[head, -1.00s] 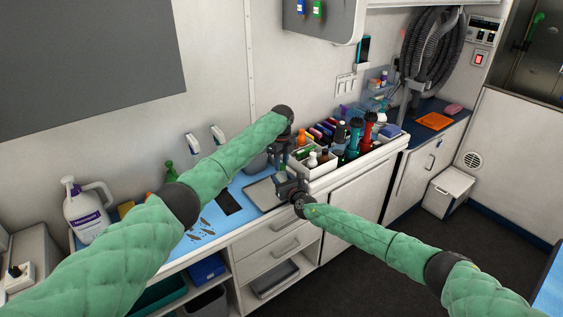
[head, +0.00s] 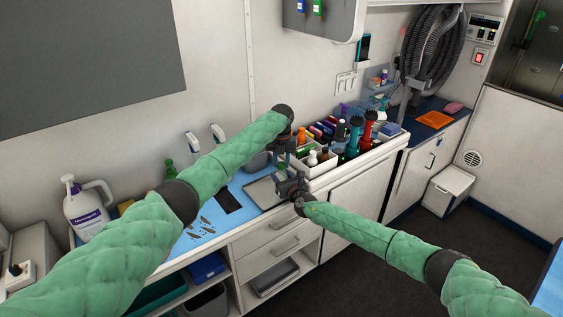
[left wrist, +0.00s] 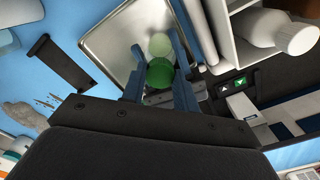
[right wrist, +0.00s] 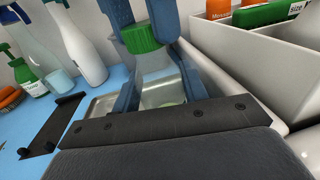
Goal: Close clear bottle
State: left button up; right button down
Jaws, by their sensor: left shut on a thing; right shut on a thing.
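The clear bottle (right wrist: 158,75) is held between the fingers of my right gripper (right wrist: 158,92) over the metal tray (right wrist: 100,103). Pale green shows inside it in the right wrist view. My left gripper (left wrist: 159,72) is shut on a green cap (left wrist: 158,77), with a pale green round part of the bottle (left wrist: 160,45) showing beyond it. In the right wrist view the cap (right wrist: 141,38) is at the bottle's top. I cannot tell whether it is seated or just above. In the head view both grippers meet over the counter, hiding most of the bottle.
A white divided organizer (head: 322,170) full of bottles stands close to the right of the grippers. Spray bottles (right wrist: 75,40) stand behind, and a dark flat tool (head: 227,200) lies left of the tray. A large white jug (head: 84,212) is at the counter's left end.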

pick_arm(q)
jog(key=shift+m, duration=1.1)
jog(key=shift+a, duration=0.1)
jog(key=o, duration=0.9)
jog(key=shift+o, duration=0.2)
jog(key=shift+r, duration=0.1)
jog(key=shift+r, duration=2.15)
jog(key=shift+c, duration=0.4)
